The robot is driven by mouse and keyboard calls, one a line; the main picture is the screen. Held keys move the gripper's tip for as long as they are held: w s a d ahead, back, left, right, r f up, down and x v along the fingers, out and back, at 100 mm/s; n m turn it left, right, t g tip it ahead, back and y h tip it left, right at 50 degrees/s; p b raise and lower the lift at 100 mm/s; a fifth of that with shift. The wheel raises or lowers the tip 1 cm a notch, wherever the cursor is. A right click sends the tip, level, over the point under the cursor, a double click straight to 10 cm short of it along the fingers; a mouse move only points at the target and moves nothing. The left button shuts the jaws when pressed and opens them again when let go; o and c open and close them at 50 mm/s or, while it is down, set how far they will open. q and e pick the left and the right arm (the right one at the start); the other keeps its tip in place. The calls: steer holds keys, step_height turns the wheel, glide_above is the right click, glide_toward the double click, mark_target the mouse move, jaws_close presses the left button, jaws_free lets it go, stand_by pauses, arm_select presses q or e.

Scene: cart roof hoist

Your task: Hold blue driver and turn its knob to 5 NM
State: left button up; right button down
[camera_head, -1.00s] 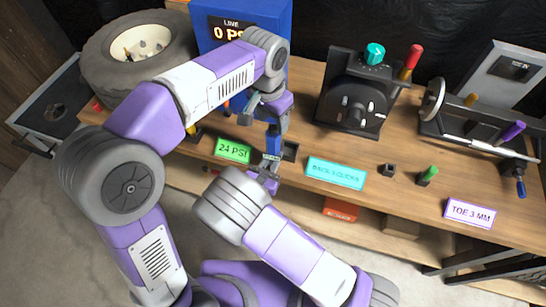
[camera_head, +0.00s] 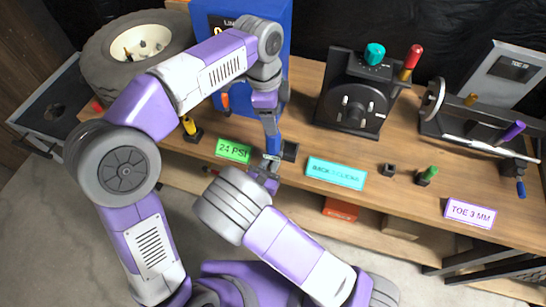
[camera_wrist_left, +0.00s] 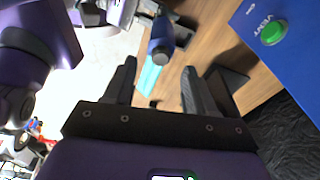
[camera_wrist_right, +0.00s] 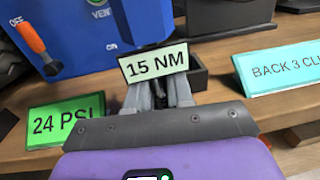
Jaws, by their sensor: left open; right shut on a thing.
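The blue driver (camera_head: 273,145) stands roughly upright near the bench's front edge. My right gripper (camera_head: 264,176) is shut on it low down, from the front. In the right wrist view a white tag reading "15 NM" (camera_wrist_right: 155,64) sits just beyond the closed fingers (camera_wrist_right: 160,92) and hides most of the driver. My left gripper (camera_head: 270,125) is above the driver, pointing down. In the left wrist view its open fingers (camera_wrist_left: 160,75) are apart, with the driver's blue end (camera_wrist_left: 161,48) just beyond the tips. I cannot make out knob markings.
A green "24 PSI" card (camera_head: 233,151) and a cyan card (camera_head: 336,173) flank the driver. A dark block (camera_head: 290,151) is beside it. A blue box (camera_head: 215,70) stands behind. A yellow-handled tool (camera_head: 188,125) is left; a black dial unit (camera_head: 352,105) is right.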

arm_select(q)
steer(key=m, duration=0.2)
steer(key=shift+m, duration=0.4)
arm_select(e)
steer(key=shift+f, duration=0.1)
arm_select(q)
steer(key=shift+f, duration=1.55)
steer(key=shift+c, duration=0.5)
